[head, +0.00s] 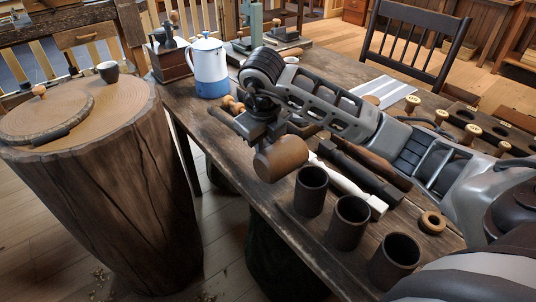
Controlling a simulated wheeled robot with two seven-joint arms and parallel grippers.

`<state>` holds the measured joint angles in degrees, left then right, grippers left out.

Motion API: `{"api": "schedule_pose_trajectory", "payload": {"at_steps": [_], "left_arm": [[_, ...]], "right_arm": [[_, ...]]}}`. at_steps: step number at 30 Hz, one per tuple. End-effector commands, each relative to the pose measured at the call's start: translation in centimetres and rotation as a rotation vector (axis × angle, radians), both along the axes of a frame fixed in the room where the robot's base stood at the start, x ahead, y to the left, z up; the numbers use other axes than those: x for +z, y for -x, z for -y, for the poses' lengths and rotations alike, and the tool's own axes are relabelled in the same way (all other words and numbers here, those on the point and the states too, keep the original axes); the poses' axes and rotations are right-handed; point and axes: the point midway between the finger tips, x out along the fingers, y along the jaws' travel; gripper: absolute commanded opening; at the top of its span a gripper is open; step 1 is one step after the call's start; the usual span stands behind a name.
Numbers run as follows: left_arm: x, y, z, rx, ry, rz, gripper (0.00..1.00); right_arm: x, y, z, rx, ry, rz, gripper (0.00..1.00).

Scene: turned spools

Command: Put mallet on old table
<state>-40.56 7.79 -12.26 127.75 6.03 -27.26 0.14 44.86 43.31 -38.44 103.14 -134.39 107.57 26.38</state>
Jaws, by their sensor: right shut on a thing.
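The mallet shows as a brown, barrel-shaped wooden head (281,158) just under my right gripper (268,128). My right gripper is shut on the mallet, and its dark jaws hide where they grip and most of the handle. The head appears over the near edge of the old table (197,122), a worn dark plank table. I cannot tell whether the mallet touches the tabletop. My right arm reaches in from the right across the table. My left gripper is not in view.
A tree-stump stand (98,185) at left bears a round board (45,115) and a dark cup (108,72). On the table are a blue-white pot (208,68), a grinder (168,58), dark cups (348,222) and a wooden ring (432,222). A chair (415,45) stands behind.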

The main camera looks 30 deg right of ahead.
Motion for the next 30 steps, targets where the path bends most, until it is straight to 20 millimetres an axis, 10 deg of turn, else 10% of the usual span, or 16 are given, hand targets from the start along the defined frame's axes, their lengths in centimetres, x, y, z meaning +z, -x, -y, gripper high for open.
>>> {"api": "schedule_pose_trajectory", "payload": {"at_steps": [25,27,30], "left_arm": [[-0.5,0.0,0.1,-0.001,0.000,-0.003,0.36],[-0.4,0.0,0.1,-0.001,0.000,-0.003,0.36],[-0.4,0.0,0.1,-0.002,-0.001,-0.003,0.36]], "right_arm": [[-4.5,-0.7,0.9,-0.001,0.000,0.006,0.00],[-4.6,-0.6,0.9,-0.001,0.000,0.001,0.41],[-4.6,-0.6,0.9,-0.001,0.000,0.000,0.47]]}}
